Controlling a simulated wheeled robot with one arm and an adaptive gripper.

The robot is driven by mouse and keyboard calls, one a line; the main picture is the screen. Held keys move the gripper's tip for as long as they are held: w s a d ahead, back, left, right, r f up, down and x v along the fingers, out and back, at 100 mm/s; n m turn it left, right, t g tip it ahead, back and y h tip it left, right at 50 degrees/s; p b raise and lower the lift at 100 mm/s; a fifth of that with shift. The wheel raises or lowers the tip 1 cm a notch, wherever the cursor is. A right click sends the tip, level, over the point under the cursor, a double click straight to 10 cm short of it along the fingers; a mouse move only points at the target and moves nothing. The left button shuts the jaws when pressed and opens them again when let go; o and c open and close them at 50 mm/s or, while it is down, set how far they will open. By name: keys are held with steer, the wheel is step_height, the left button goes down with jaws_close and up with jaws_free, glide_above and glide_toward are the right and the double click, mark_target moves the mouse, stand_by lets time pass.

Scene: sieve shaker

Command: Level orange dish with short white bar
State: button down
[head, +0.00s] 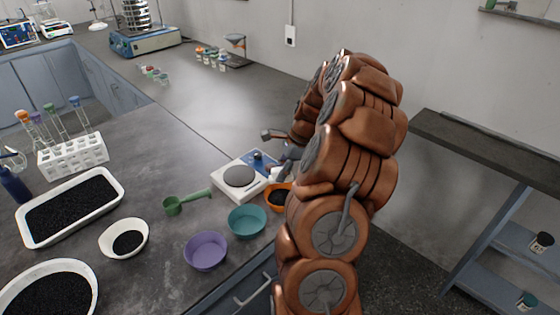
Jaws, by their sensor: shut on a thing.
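The orange dish (277,198) stands on the bench near its front edge, just right of the teal dish. It holds black grains, and my arm covers its right part. My gripper (281,169) is just above and behind the orange dish, beside the scale, partly hidden by my own arm. It is shut on the short white bar, of which only a small pale part (274,173) seems to show. I cannot tell whether the bar touches the grains or the dish rim.
A scale (239,177) is left of my gripper. A teal dish (247,221), a purple dish (206,251) and a green scoop (186,202) are nearby. A white bowl (109,240) and a white tray (30,232) hold black grains.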

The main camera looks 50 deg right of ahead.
steer(key=shift+f, duration=0.2)
steer(key=shift+f+b, duration=0.85)
steer(key=shift+f, duration=2.05)
steer(key=shift+s+a, duration=0.65)
steer(key=shift+s, duration=0.3)
steer(key=shift+w+d, duration=0.65)
steer(key=shift+w, duration=0.2)
steer(key=shift+s+a, duration=0.6)
steer(key=shift+s, duration=0.25)
step_height(320, 180, up, 6)
steer(key=p, duration=0.1)
